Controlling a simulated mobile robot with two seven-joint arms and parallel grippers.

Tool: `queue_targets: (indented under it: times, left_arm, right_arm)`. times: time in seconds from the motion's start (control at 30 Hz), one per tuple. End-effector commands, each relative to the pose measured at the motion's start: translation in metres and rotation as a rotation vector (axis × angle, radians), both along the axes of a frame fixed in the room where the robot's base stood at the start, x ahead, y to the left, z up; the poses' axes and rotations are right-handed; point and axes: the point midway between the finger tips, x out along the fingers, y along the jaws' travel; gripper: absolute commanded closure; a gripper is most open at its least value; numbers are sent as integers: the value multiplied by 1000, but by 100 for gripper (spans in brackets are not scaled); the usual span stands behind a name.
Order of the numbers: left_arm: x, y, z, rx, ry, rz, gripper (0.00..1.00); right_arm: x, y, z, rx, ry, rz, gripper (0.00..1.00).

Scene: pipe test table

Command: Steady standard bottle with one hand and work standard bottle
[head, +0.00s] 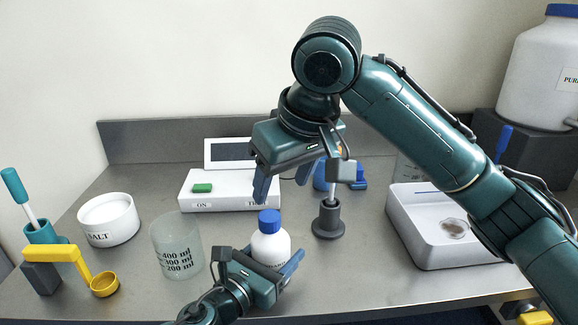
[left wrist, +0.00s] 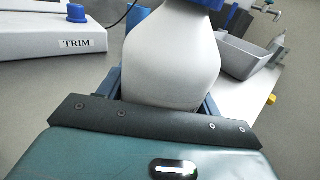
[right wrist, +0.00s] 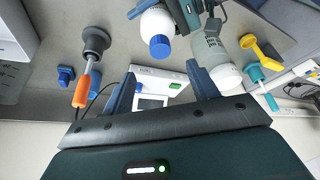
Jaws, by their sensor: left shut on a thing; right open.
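The standard bottle is white with a blue cap (head: 269,222) and stands upright at the front middle in the head view (head: 270,245). My left gripper (head: 268,266) is shut around its body. In the left wrist view, the white body (left wrist: 172,60) fills the space between the fingers; its cap is mostly cut off at the top. My right gripper (head: 283,184) is open and empty, above and behind the bottle, over the scale area. In the right wrist view, the bottle (right wrist: 154,22) and cap lie beyond the open fingers, apart from them.
A white scale (head: 235,204) with a green button stands behind the bottle. A clear beaker (head: 178,250), salt bowl (head: 108,222) and yellow scoop (head: 70,262) are left. A dark stand (head: 328,222) holding an orange-handled tool (right wrist: 82,92) and a white tray (head: 420,250) are right.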

Motion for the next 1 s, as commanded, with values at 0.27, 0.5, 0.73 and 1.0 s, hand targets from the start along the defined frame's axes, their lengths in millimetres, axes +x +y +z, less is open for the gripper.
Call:
queue_targets:
  times: [0.27, 0.5, 0.73, 1.0]
  left_arm:
    - [0, 0, 0, 1, 1, 0, 63]
    - [0, 0, 0, 1, 1, 0, 63]
    - [0, 0, 0, 1, 1, 0, 63]
    - [0, 0, 0, 1, 1, -1, 63]
  right_arm:
    - [17, 11, -52, -1, 6, -3, 41]
    - [27, 17, -78, 1, 3, -3, 41]
    - [29, 19, -84, 1, 2, -2, 41]
    - [29, 19, -84, 1, 2, -2, 49]
